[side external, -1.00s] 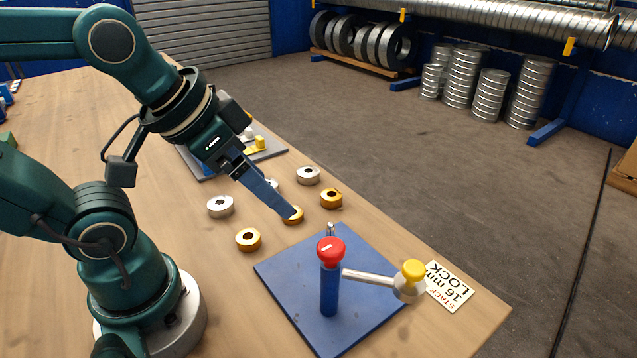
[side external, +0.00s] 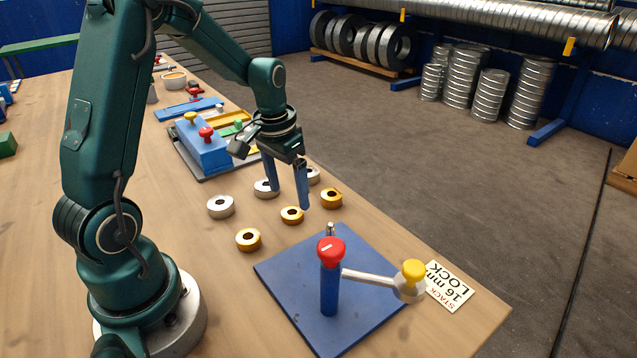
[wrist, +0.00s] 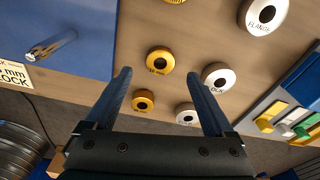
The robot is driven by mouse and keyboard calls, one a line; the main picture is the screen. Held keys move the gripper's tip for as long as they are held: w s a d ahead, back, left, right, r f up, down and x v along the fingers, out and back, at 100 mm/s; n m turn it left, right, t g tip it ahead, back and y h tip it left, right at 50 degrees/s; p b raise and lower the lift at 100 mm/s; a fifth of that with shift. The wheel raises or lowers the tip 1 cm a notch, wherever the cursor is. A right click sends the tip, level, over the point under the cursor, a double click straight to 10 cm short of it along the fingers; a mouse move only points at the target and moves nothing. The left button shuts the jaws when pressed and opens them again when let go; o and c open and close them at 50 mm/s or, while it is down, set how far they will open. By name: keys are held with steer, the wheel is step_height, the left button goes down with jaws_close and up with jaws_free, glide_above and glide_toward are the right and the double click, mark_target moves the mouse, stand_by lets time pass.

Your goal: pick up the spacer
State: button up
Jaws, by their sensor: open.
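Several gold rings and silver rings lie flat on the wooden table. I cannot tell for sure which is the spacer; one silver ring (wrist: 263,14) reads "FLANGE", and the other labels are too small to read surely. The middle gold ring (side external: 291,215) also shows in the wrist view (wrist: 160,60), just beyond and between my fingertips. Other gold rings lie at the front (side external: 248,240) and right (side external: 331,198). My gripper (side external: 287,198) is open and empty, pointing down above the rings. Its two fingers also show in the wrist view (wrist: 158,73).
A blue plate (side external: 290,268) with a red-capped post (side external: 330,285) and a yellow-knobbed lever (side external: 370,277) stands at the front right, beside a "STACK 16 mm LOCK" card (side external: 449,288). A grey tray (side external: 215,172) with a blue block lies behind the rings.

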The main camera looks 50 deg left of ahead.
mark_target(291, 206)
steer(key=shift+w+a+f, duration=0.1)
steer(key=shift+w+f, duration=0.05)
steer(key=shift+f, duration=1.05)
steer(key=shift+w+f, duration=0.1)
steer(key=shift+f, duration=1.1)
jaws_close()
steer(key=shift+r, duration=0.1)
